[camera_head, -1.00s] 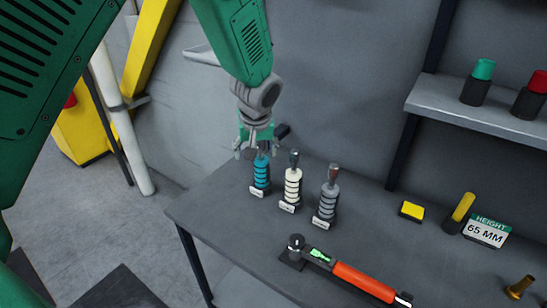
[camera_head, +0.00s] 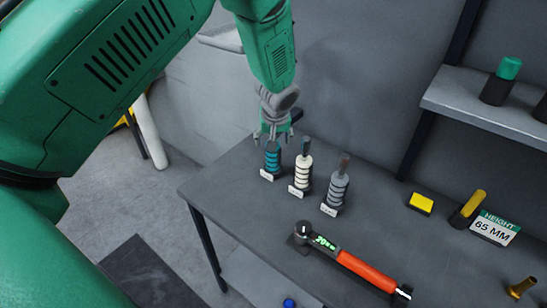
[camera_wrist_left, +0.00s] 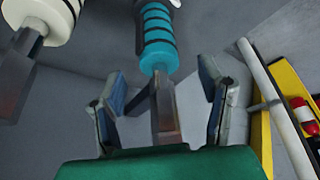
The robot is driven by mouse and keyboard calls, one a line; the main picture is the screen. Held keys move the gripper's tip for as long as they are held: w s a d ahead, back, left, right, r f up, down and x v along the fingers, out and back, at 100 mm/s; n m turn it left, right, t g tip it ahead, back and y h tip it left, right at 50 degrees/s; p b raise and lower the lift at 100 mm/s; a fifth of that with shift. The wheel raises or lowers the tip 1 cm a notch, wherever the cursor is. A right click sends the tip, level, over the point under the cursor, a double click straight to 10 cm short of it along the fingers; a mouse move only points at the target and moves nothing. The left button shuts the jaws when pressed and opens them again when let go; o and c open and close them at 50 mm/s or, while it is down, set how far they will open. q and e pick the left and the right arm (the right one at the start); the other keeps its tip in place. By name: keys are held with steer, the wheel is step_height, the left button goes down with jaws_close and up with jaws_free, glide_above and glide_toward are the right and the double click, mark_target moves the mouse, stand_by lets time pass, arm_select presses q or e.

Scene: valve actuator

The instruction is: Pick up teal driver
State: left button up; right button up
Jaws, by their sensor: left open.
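The teal driver (camera_head: 272,158) stands upright at the left end of a row of drivers on the grey table, with a small white label at its foot. In the left wrist view, its ringed teal handle (camera_wrist_left: 156,35) is at the top and its dark grey upper end reaches down between my fingers. My left gripper (camera_head: 271,134) is over the top of the driver in the head view. In the left wrist view, my left gripper (camera_wrist_left: 165,108) is open, with a finger on each side of the dark end and gaps showing. My right gripper is not in view.
A white driver (camera_head: 302,174) and a grey driver (camera_head: 337,188) stand close to the right of the teal one. An orange-handled tool (camera_head: 365,270) lies in front. A yellow block (camera_head: 421,203) and a height sign (camera_head: 494,228) are farther right.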

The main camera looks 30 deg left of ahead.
arm_select(q)
steer(key=shift+x, duration=1.55)
steer(key=shift+r, duration=0.1)
jaws_close()
steer(key=shift+w+r, duration=0.1)
steer(key=shift+w, duration=0.1)
steer(key=shift+r, duration=0.1)
